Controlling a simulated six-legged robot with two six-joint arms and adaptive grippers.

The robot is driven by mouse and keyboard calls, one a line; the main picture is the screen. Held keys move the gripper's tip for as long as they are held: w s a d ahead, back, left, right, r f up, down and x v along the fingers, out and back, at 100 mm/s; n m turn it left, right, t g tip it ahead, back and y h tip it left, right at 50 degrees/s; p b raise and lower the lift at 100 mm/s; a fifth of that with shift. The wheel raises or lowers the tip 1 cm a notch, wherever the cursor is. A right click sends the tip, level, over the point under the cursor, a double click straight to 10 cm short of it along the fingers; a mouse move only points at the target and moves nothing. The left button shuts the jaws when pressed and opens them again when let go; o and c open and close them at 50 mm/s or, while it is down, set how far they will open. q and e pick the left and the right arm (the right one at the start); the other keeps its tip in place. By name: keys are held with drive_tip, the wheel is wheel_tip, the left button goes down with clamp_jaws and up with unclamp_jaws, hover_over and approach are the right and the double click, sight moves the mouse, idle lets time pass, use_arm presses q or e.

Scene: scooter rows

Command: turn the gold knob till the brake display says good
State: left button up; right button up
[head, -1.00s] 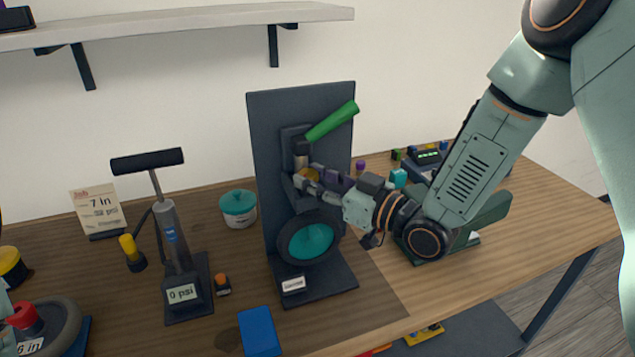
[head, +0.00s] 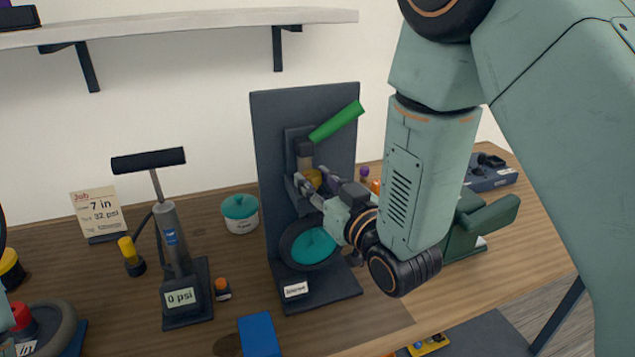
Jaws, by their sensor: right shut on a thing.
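The dark brake stand (head: 300,115) stands upright on the bench, with a green lever (head: 337,121) near its top. The gold knob (head: 313,178) sits below the lever and is partly hidden by my right gripper (head: 316,186). That gripper is shut on the knob from the right. A wheel with a teal hub (head: 314,246) is below it. The small white brake display (head: 296,290) is on the stand's base; its text is too small to read.
A pump (head: 178,240) reading 0 psi stands to the left, near a job card (head: 98,212). A teal-lidded tub (head: 240,212) is behind, a blue block (head: 259,334) is in front. A green vise-like tool (head: 482,222) stands right. A shelf (head: 180,20) hangs above.

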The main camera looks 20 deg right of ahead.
drive_tip(key=shift+s+f, duration=0.1)
drive_tip(key=shift+f, duration=0.2)
drive_tip(key=o, duration=1.2)
drive_tip(key=shift+r, duration=0.15)
drive_tip(key=shift+c, duration=0.2)
drive_tip(key=shift+r, duration=0.1)
drive_tip(key=v, duration=0.7)
drive_tip(key=shift+s, duration=0.2)
